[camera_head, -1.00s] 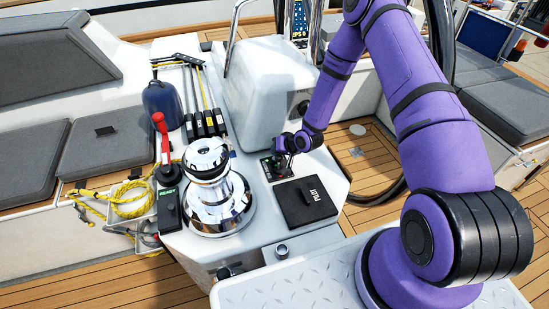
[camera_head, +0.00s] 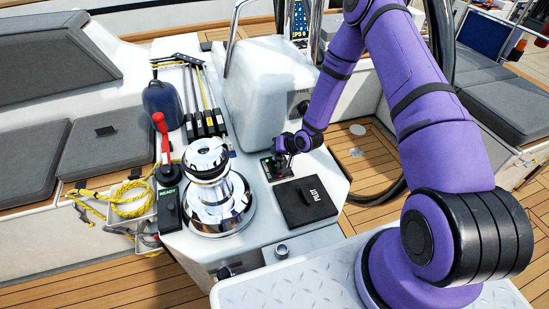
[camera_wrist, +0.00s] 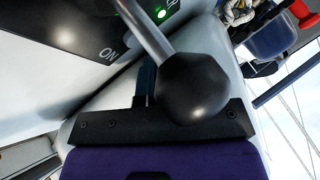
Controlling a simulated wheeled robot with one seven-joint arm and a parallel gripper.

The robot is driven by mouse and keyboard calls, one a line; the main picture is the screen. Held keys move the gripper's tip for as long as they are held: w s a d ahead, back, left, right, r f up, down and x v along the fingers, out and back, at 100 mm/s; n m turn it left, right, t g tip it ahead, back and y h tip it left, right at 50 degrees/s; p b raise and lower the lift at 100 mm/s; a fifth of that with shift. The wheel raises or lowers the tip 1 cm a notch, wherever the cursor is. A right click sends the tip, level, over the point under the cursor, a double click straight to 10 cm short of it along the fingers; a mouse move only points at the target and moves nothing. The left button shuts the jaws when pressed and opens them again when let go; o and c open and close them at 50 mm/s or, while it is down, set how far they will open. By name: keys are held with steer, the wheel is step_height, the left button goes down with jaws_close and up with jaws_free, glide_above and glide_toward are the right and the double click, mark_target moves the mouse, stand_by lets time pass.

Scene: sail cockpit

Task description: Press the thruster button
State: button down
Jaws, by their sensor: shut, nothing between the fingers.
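A small black control panel (camera_head: 276,168) sits on the white console under my gripper. In the wrist view the dark panel (camera_wrist: 70,28) shows the word "ON" and a lit green light (camera_wrist: 161,14). A metal lever with a black ball knob (camera_wrist: 195,88) crosses in front of it, close to the camera. My gripper (camera_head: 281,162) is shut and empty, pointing down at the small panel. In the wrist view the gripper's fingers (camera_wrist: 147,78) are partly hidden behind the knob. I cannot make out the thruster button itself, or whether the fingertips touch it.
A black "PILOT" box (camera_head: 305,203) lies just in front of the panel. A chrome winch (camera_head: 213,190) stands to the left, with a red-handled lever (camera_head: 161,135) beyond it. A white housing (camera_head: 262,95) rises behind the panel.

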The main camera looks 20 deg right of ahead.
steer(key=shift+f, duration=0.1)
steer(key=shift+f, duration=0.65)
stand_by(0.8)
steer(key=shift+r, duration=0.8)
step_height(320, 180, up, 6)
stand_by(0.7)
stand_by(1.2)
